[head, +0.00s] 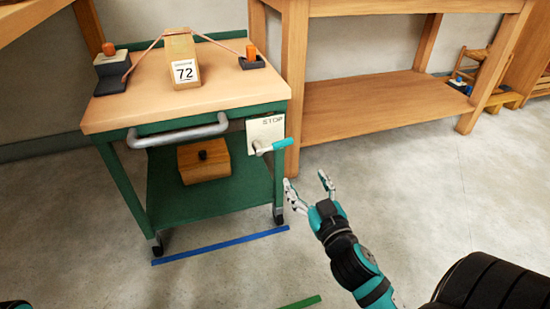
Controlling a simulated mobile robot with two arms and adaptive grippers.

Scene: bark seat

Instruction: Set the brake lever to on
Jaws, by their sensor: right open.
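The brake lever (277,147) has a teal grip and a grey metal pivot. It sits on a white plate (264,129) marked STOP, at the right front of a green cart with a wooden top. The lever points to the right, tilted slightly up. My right gripper (306,178) is open and empty, below and to the right of the lever and apart from it. My left gripper does not show; only a small dark and teal piece of mine is at the bottom left corner.
The cart (215,108) carries a wooden block (182,62) labelled 72, held by a cord between two orange-topped posts. A wooden box (204,160) is on its lower shelf. A blue floor strip (220,246) lies in front. A wooden bench (375,105) stands behind right.

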